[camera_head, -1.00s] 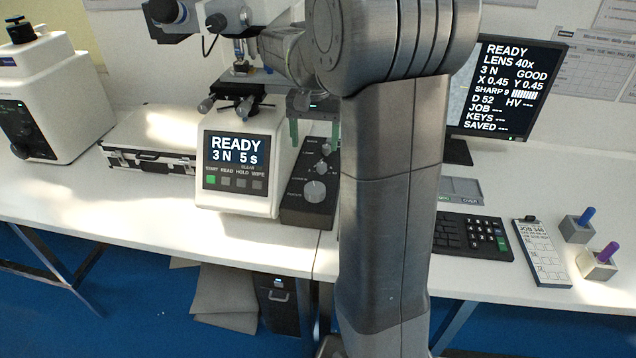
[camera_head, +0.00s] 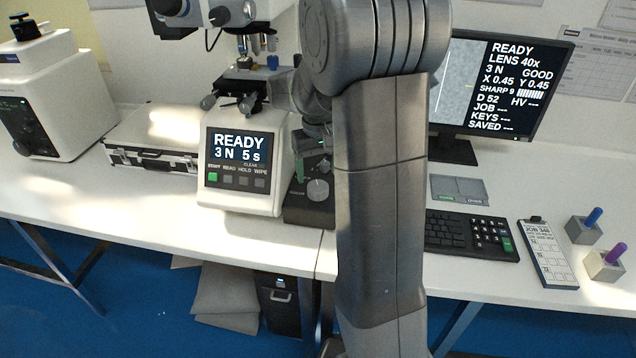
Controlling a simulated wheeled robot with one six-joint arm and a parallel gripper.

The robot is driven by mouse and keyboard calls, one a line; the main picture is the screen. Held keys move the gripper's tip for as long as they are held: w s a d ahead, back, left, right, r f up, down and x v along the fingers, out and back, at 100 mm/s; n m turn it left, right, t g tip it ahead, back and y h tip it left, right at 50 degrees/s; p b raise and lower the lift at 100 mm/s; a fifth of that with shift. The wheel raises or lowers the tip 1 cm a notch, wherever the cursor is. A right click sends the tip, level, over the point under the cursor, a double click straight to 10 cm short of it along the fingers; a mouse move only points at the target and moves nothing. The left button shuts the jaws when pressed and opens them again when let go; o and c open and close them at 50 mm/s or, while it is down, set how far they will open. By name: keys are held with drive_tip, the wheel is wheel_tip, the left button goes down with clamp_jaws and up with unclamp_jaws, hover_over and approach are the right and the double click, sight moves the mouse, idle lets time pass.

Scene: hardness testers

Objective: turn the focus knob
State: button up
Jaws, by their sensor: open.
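A dark control box (camera_head: 298,213) with several grey knobs stands at the right side of the hardness tester (camera_head: 240,190). Its large front knob (camera_head: 318,190) is in plain sight; its label is too small to read, so I cannot tell which knob is the focus knob. My gripper (camera_head: 312,168) points down over the back part of this box, behind the large knob in the picture. Its green left finger shows; the right one is mostly hidden by my arm. The jaws are open. The smaller knobs are largely covered by the gripper, and contact with them cannot be made out.
The tester's screen (camera_head: 238,147) reads READY, 3 N, 5 s. The monitor (camera_head: 505,95) reads SHARP 9 and GOOD. A keyboard (camera_head: 465,235), a job board (camera_head: 547,255) and two pen holders (camera_head: 585,230) lie right. A silver case (camera_head: 150,140) sits left.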

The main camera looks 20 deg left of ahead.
sight(318, 186)
drive_tip(key=shift+f, duration=2.2)
drive_tip(key=shift+c, duration=0.2)
drive_tip(key=c, duration=0.9)
drive_tip(key=shift+m, duration=0.3)
drive_tip(key=shift+c, duration=0.2)
